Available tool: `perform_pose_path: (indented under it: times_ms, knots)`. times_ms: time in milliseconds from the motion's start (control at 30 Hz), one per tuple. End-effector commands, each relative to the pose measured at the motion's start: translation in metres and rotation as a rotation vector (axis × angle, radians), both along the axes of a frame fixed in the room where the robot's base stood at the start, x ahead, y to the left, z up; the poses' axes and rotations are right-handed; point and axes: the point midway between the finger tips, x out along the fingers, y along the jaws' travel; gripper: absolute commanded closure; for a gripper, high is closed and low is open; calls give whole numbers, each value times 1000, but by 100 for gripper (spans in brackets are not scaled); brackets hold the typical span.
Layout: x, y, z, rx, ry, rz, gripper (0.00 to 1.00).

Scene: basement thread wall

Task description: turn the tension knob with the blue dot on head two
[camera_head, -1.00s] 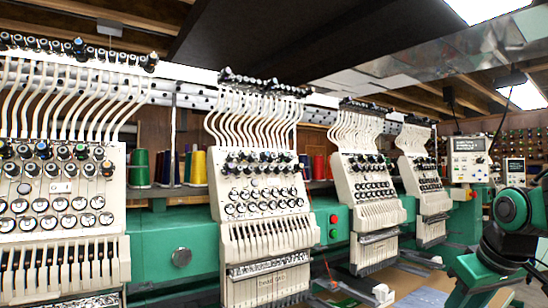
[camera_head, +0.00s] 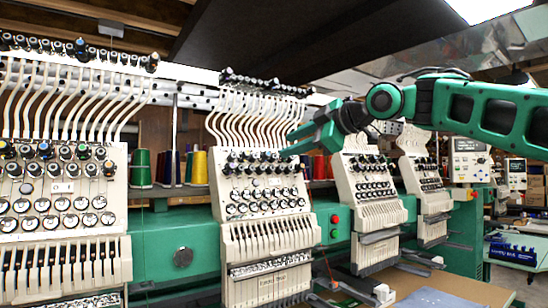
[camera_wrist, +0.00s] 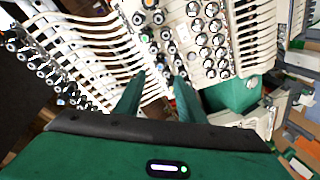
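The second embroidery head from the left (camera_head: 262,205) is cream, with rows of dark-capped tension knobs (camera_head: 262,156) above rows of round silver discs (camera_head: 265,194). Its printed label is too small to read surely. My gripper (camera_head: 287,144) reaches in from the right, at the height of the upper knobs and by the head's right side. In the wrist view my two green fingers (camera_wrist: 161,78) stand apart with nothing held between them. Knobs (camera_wrist: 150,18) and silver discs (camera_wrist: 205,40) show beyond the fingertips. I cannot make out which knob has the blue dot.
White thread tubes (camera_head: 258,118) rise above the head to a rail. Another head (camera_head: 65,200) stands left, and a third (camera_head: 368,190) stands right, behind my arm. Yellow and green thread cones (camera_head: 199,167) stand between heads. A green beam (camera_head: 165,240) runs behind them.

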Motion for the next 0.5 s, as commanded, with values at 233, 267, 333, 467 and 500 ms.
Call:
perform_pose_path:
  times_ms: [233, 267, 333, 467, 500]
  knots:
    - [31, 30, -12, 0, 3, 1, 64]
    - [34, 33, -13, 0, 3, 1, 64]
    - [40, 38, -15, 0, 2, 0, 64]
    - [48, 46, -17, 0, 2, -2, 64]
    - [50, 47, -18, 0, 2, -2, 64]
